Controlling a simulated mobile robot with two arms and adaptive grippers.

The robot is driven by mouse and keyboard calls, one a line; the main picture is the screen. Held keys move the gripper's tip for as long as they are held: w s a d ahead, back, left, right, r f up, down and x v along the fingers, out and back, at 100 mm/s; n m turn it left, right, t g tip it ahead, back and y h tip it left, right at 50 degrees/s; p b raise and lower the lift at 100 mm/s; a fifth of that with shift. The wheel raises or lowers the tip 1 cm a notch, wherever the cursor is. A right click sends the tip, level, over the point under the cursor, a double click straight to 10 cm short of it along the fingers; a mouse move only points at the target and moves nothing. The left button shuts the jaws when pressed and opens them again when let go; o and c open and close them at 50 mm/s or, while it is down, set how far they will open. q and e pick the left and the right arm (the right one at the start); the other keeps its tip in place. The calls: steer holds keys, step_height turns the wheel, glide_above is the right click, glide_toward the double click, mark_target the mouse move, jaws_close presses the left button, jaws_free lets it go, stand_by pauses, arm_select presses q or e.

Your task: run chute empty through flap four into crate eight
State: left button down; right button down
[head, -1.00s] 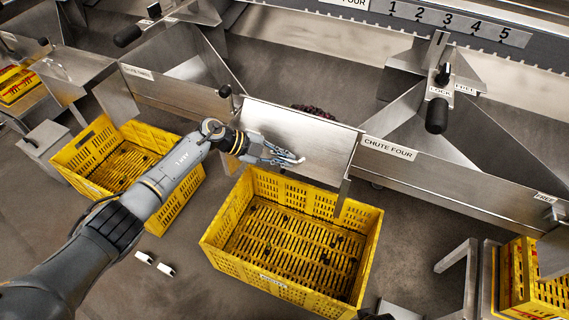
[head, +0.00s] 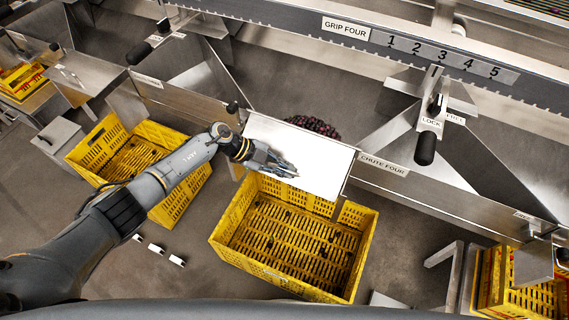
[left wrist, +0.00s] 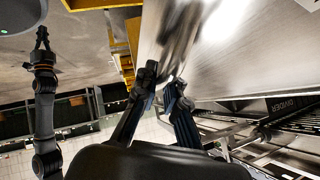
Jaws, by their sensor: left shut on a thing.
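The flap (head: 310,160), a bright metal panel beside the CHUTE FOUR label (head: 384,164), slopes out over a yellow crate (head: 365,250). My left gripper (head: 284,170) is shut at the flap's front face; in the left wrist view its fingers (left wrist: 166,88) close on a shiny metal part, likely its handle. A heap of dark round fruit (head: 315,126) shows behind the flap's upper edge, partly hidden by it. The crate holds a few dark bits on its slatted floor; its number is unreadable. Another arm, apparently my right, shows in the left wrist view, its gripper (left wrist: 42,40) too small to judge.
A lever with a black knob (head: 425,149) stands by the LOCK and FREE labels at right. The GRIP FOUR rail (head: 345,27) runs behind. Another yellow crate (head: 190,205) stands left, and more at right. Small white pieces (head: 156,248) lie on the floor.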

arm_select(q)
steer(key=shift+r, duration=0.35)
stand_by(0.3)
steer(key=c, duration=1.4)
jaws_free()
steer(key=shift+f, duration=0.1)
steer(key=shift+a, duration=0.15)
steer(key=v, duration=1.2)
steer(key=shift+s, duration=0.1)
